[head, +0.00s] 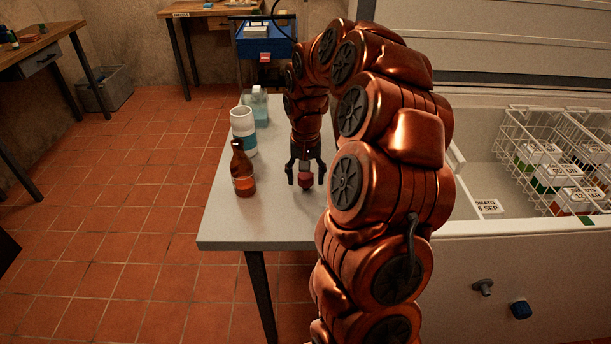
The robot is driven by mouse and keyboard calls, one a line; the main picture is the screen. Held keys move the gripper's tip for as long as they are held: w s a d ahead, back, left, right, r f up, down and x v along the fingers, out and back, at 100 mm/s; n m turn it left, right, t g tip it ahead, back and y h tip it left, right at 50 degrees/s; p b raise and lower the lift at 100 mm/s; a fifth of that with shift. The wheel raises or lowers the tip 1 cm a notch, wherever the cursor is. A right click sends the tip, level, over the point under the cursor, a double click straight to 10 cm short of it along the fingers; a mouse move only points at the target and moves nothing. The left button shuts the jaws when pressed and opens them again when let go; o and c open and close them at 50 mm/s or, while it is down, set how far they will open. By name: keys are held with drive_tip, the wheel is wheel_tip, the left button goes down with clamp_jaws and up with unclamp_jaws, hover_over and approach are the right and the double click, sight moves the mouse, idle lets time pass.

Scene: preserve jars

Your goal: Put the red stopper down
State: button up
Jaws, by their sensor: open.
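The red stopper (305,180) is on or just above the grey table (228,222), below my gripper (306,178). It is small and dark red, and its upper part lies between the fingers. My gripper points down with its two dark fingers spread, one to each side of the stopper. I cannot tell whether the stopper touches the table top.
A brown bottle (241,165), a white cup with a blue band (243,128) and a clear bottle (259,103) stand along the table's left side. A chest freezer (470,240) with wire baskets (553,160) stands at right. The table's front left is bare.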

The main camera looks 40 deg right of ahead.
sight(306, 174)
wheel_tip(306, 174, up, 11)
drive_tip(key=s+a+n, duration=0.3)
drive_tip(key=s+a, duration=0.3)
drive_tip(key=a, duration=0.5)
drive_tip(key=s+a+f+n+g, duration=0.1)
drive_tip(key=s+a, duration=0.3)
drive_tip(key=s, duration=0.4)
drive_tip(key=s+a+f+n+g, duration=0.1)
drive_tip(key=s+a+f+n, duration=0.1)
drive_tip(key=s, duration=0.5)
drive_tip(key=s+a+f+n, duration=0.1)
drive_tip(key=s+a+f, duration=0.3)
drive_tip(key=s+a, duration=0.2)
drive_tip(key=s, duration=0.2)
drive_tip(key=shift+s+g, duration=0.3)
drive_tip(key=shift+g, duration=0.1)
wheel_tip(306, 174, up, 15)
drive_tip(key=t+p, duration=0.1)
drive_tip(key=p, duration=1.2)
drive_tip(key=shift+w+f, duration=0.2)
drive_tip(key=shift+w, duration=0.25)
